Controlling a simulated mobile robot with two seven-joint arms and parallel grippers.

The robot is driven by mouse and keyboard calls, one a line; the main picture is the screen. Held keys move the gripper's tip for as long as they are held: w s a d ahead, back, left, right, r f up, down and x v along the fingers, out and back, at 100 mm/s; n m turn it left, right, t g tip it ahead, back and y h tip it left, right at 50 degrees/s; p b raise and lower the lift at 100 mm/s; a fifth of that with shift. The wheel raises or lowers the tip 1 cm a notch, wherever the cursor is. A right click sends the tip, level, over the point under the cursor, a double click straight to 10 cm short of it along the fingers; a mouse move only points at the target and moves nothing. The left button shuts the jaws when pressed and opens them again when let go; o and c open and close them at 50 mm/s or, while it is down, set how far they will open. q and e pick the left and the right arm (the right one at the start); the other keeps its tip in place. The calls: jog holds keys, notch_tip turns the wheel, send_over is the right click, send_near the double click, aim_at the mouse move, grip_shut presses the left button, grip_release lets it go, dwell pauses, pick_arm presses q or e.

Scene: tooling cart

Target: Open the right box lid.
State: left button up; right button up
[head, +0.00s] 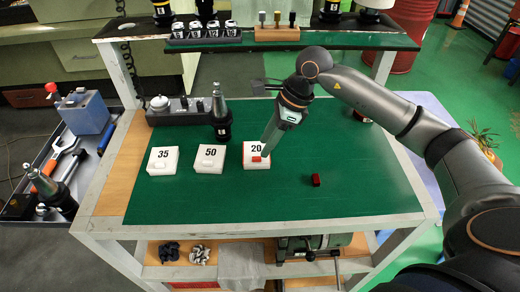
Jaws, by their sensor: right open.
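Three small white boxes stand in a row on the green cart top. The right box (251,163), marked "20", has its lid on and shows red at its edges and on the front of its lid. My right gripper (264,152) reaches down from above, with its fingertips at the lid's right part; whether they touch it I cannot tell. The jaws are open and partly cover the lid. The middle box (209,158) is marked "50" and the left box (163,160) "35"; both are closed. My left gripper is not in view.
A small dark red block (316,180) lies right of the boxes. A tool holder (221,115) stands upright behind the middle box, beside a grey device (172,110). An upper shelf (340,40) spans the back. The front right of the cart top is clear.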

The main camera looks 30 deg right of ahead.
aim_at(257, 157)
jog(key=shift+x, duration=2.1)
jog(key=shift+c, duration=0.3)
grip_shut()
